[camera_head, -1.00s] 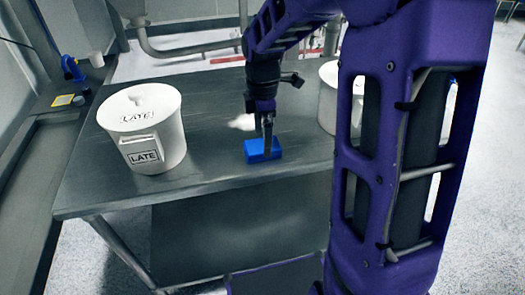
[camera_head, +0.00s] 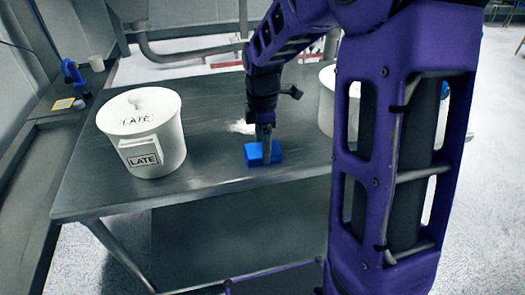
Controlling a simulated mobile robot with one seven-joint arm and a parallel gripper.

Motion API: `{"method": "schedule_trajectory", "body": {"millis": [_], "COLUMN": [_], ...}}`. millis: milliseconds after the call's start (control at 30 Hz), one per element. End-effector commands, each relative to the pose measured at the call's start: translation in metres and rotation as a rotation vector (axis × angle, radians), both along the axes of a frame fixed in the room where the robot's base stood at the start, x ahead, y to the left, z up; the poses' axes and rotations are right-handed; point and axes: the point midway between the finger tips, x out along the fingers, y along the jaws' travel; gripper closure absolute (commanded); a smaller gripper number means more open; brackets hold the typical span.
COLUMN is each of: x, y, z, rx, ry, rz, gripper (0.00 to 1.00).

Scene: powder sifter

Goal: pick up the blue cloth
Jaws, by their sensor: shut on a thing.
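The blue cloth (camera_head: 255,155) is a small folded block near the front edge of the metal table (camera_head: 215,170). My gripper (camera_head: 266,158) points down from above and is shut on the cloth. One finger shows in front of the cloth and hides part of it. The cloth looks to be at or very near the table top; I cannot tell if there is a gap under it.
A white lidded bucket (camera_head: 160,150) labelled LATE stands on the left of the table. Another white container (camera_head: 326,105) stands at the right, partly behind my arm. White powder (camera_head: 240,127) lies just behind the cloth. The table between bucket and cloth is clear.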

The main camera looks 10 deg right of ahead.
Motion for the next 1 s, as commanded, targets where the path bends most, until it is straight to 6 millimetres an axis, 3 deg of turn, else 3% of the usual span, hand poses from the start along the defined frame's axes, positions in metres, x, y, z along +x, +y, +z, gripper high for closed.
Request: {"method": "schedule_trajectory", "body": {"millis": [167,633,1000], "x": [0.001,0.001,0.000], "y": [0.000,0.000,0.000], "z": [0.008,0.091,0.100], "rx": [0.000,0.000,0.000], "ry": [-0.003,-0.002,0.000], "rz": [0.000,0.000,0.000], "gripper": [0.80,0.80,0.80]}}
